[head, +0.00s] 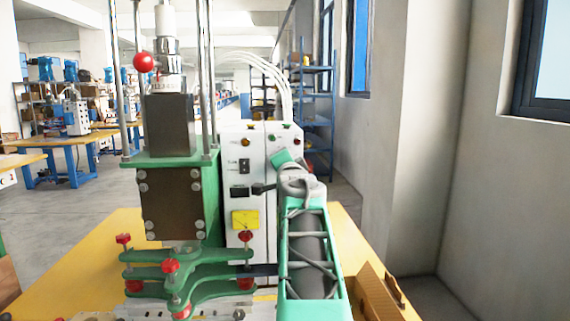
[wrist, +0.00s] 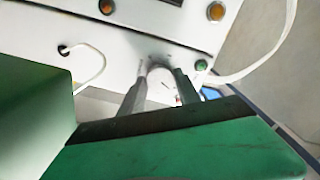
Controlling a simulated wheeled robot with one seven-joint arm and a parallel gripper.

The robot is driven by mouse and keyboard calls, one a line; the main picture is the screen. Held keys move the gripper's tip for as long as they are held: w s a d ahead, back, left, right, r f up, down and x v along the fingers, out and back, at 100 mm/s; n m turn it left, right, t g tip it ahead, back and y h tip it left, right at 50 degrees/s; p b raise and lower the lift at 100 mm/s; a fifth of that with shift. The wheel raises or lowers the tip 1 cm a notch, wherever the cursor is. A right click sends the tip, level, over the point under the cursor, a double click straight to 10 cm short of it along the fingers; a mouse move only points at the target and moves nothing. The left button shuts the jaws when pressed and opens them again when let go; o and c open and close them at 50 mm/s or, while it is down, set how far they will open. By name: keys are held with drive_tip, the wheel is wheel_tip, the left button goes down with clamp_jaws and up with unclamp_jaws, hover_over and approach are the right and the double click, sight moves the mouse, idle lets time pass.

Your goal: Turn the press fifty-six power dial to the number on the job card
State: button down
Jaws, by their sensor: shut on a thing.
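The press's white control box (head: 258,150) stands behind the green press frame (head: 175,158). In the head view my gripper (head: 262,188) reaches the front of the box from the right. In the wrist view my gripper's two grey fingers (wrist: 160,74) are shut on a small pale rounded part at the box's white panel (wrist: 95,38), which seems to be the power dial (wrist: 158,66). Its scale and pointer cannot be read. No job card can be made out in either view.
The box carries several coloured lamps (head: 246,142), a black switch (head: 244,165) and a yellow meter (head: 245,220). Red-knobbed green clamps (head: 170,266) stand on the yellow table (head: 108,240). A brown open box (head: 375,295) lies at the right. A wall closes off the right side.

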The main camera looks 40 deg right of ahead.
drive_tip(key=c, duration=0.9)
unclamp_jaws()
drive_tip(key=b+v, duration=0.1)
drive_tip(key=v, duration=0.7)
drive_tip(key=shift+w, duration=0.1)
